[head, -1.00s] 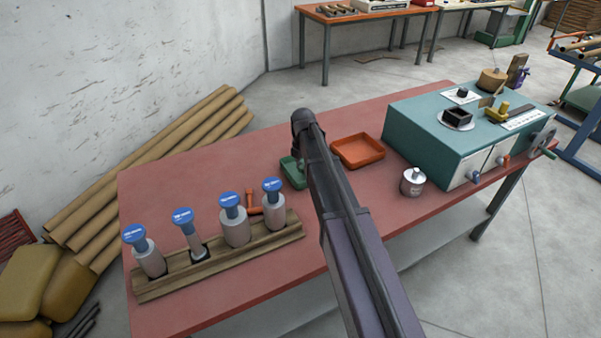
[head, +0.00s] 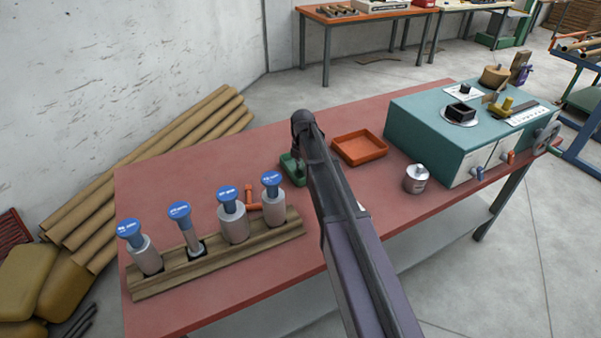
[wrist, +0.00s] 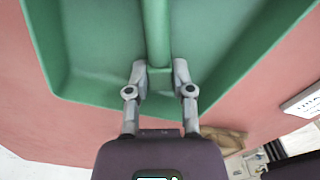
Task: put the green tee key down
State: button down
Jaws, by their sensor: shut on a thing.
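The green tee key (wrist: 158,30) shows in the wrist view as a green bar held between the fingertips. My gripper (wrist: 160,74) is shut on its end. The key is over or in the green tray (wrist: 88,52), whose sloped walls surround it in this view; whether it touches the tray floor I cannot tell. In the head view the green tray (head: 288,173) lies on the red bench, left of the orange tray, partly covered by my arm. The gripper's fingers are mostly hidden there behind my arm.
An orange tray (head: 360,148) sits to the right. An orange tee-shaped tool (head: 250,200) lies behind a wooden rack (head: 220,255) of blue-capped cylinders. A metal pot (head: 416,179) stands before the teal machine (head: 425,140). The bench's back left (head: 190,170) is clear.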

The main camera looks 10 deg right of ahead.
aim_at(302, 167)
jog(key=shift+f, duration=0.3)
jog(key=shift+c, duration=2.4)
grip_release()
jog(key=shift+r, duration=0.2)
notch_tip(302, 167, up, 12)
jog(key=p, duration=1.2)
